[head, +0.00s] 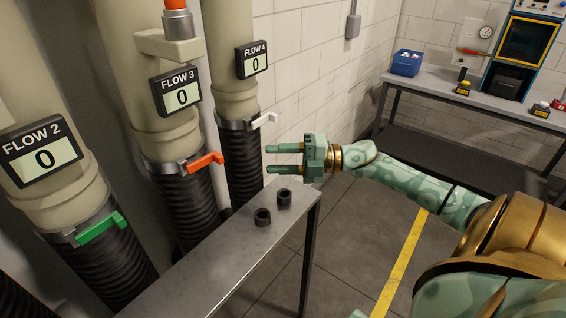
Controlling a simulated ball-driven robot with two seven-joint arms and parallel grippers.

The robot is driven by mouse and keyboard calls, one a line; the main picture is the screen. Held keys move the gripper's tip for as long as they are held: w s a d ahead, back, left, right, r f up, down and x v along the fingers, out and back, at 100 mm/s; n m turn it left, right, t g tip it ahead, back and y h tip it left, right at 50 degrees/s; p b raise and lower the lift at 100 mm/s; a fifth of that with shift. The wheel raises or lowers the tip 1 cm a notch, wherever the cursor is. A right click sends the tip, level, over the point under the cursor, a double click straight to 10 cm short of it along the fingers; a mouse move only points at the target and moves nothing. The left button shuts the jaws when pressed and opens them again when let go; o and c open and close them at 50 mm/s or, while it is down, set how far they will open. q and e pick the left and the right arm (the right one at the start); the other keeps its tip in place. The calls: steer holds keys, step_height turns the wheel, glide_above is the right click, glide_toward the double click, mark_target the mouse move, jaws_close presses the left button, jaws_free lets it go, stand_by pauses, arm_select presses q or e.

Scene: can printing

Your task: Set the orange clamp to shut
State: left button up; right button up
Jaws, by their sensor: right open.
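The orange clamp (203,162) is a lever on a metal band around the middle pipe, under the FLOW 3 display (175,90), which reads 0. Its lever sticks out to the right from the band and tilts slightly up. My right gripper (268,159) is open, with its two green fingers pointing left toward the pipes. It is empty and to the right of the orange lever, with a gap between them in the picture. My left gripper is not in view.
A green clamp (98,228) is on the FLOW 2 pipe and a white clamp (263,120) on the FLOW 4 pipe. A metal bench (200,268) with two dark cylinders (263,216) stands below.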

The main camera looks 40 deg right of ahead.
steer(key=shift+s+d, duration=0.35)
steer(key=shift+d, duration=0.05)
steer(key=shift+c, duration=1)
steer(key=s+a+p, duration=0.1)
steer(key=s+a+f+m+p, duration=0.1)
steer(key=p, duration=0.1)
steer(key=shift+s+f+m, duration=0.2)
steer(key=shift+f+m, duration=0.1)
jaws_close()
steer(key=s+a+r+m+t+h+p, duration=0.1)
steer(key=s+a+m+t+h+p, duration=0.1)
steer(key=s+a+m+t+p, duration=0.45)
steer(key=m+h+p, duration=0.3)
steer(key=m+h, duration=0.7)
steer(key=m, duration=0.9)
glide_toward(221, 161)
steer(key=w, duration=0.5)
steer(key=shift+w+a+r, duration=0.15)
steer(key=shift+w+a, duration=0.05)
steer(key=shift+w, duration=0.1)
steer(key=shift+w+a, duration=0.15)
steer(key=shift+w, duration=0.45)
